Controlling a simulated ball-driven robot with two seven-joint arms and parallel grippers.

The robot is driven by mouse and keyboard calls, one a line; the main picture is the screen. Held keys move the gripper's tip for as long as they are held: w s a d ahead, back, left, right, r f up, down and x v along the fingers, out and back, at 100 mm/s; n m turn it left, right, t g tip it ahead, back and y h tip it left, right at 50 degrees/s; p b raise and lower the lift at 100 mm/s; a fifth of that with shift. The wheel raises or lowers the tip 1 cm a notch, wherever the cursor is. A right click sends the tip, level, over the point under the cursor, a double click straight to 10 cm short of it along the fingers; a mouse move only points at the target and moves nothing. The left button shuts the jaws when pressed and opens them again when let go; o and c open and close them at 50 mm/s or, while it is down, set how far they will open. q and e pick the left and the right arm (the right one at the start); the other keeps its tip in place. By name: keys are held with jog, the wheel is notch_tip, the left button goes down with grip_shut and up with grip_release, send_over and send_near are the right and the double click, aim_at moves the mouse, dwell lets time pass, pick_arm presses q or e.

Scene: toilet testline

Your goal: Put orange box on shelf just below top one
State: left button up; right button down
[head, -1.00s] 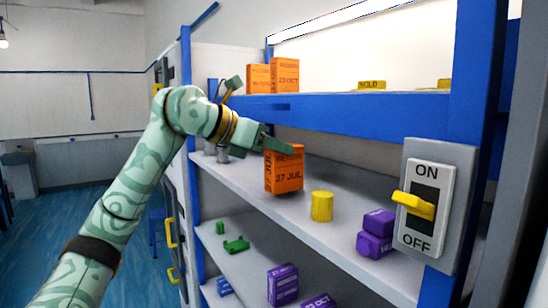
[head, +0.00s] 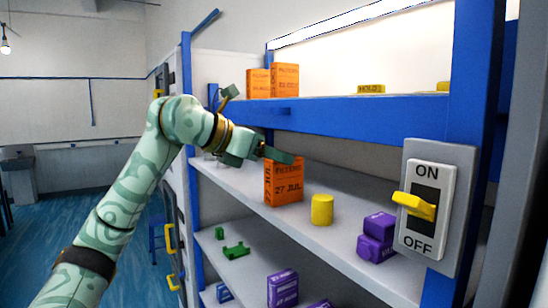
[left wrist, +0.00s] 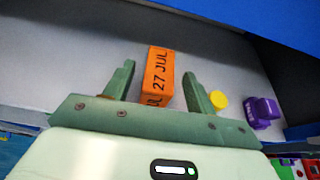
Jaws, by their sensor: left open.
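The orange box (head: 284,186), marked 27 JUL, stands upright on the grey shelf (head: 345,192) just below the blue-edged top one. My left gripper (head: 262,152) is at the box's upper part, coming from the left. In the left wrist view the gripper (left wrist: 158,72) is open, with one finger on each side of the orange box (left wrist: 158,75). There is a visible gap on both sides there. In the head view one finger crosses in front of the box's top edge. My right gripper is not in view.
A yellow cylinder (head: 322,210) stands close to the box's right, with purple boxes (head: 377,238) farther right. Two orange boxes (head: 272,80) stand on the top shelf (head: 340,112), which overhangs the arm. A blue post (head: 190,100) and an ON/OFF switch (head: 425,206) flank the shelves.

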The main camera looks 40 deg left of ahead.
pick_arm(q)
jog(key=b+v, duration=0.2)
jog(key=v, duration=0.9)
jog(key=shift+s, duration=0.1)
dwell(0.6)
